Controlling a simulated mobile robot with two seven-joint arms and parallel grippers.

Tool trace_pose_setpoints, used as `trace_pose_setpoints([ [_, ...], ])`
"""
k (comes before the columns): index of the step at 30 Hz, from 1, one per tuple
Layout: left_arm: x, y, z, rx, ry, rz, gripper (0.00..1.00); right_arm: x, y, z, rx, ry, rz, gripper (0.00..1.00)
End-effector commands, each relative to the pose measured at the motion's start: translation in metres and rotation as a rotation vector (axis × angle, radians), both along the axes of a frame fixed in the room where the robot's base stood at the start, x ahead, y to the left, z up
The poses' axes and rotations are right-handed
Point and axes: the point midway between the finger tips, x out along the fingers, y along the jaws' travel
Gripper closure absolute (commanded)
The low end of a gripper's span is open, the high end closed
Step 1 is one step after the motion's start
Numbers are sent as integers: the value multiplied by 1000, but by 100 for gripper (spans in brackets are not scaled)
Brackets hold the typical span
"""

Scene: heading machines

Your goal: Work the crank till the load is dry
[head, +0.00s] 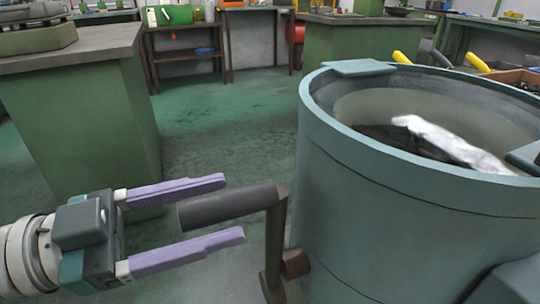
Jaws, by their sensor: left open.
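A large blue-grey drum (400,215) stands open at the right. Its crank (274,235) is a brown arm on the drum's left side, with a dark cylindrical handle (230,206) pointing left. The load (455,145), white and black cloth-like material, lies inside the drum. My left gripper (235,208) comes in from the left with its two purple fingers apart. The handle's free end lies between the fingers in the picture, with visible gaps, and the fingers do not appear closed on it. My right gripper is not in view.
A green cabinet with a grey top (80,120) stands at the left, close behind my left arm. A second green bench (360,45) and a shelf table (187,55) stand at the back. Yellow-handled tools (478,62) lie behind the drum. The green floor (225,110) between is clear.

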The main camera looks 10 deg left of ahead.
Motion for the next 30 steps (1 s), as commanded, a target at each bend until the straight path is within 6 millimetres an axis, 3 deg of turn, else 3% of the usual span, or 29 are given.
trace_pose_setpoints([
  [6,12,-18,0,-1,-1,0,33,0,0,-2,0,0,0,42],
  [14,13,-19,0,1,1,0,33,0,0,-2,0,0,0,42],
  [30,13,-18,0,0,1,0,92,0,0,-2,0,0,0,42],
])
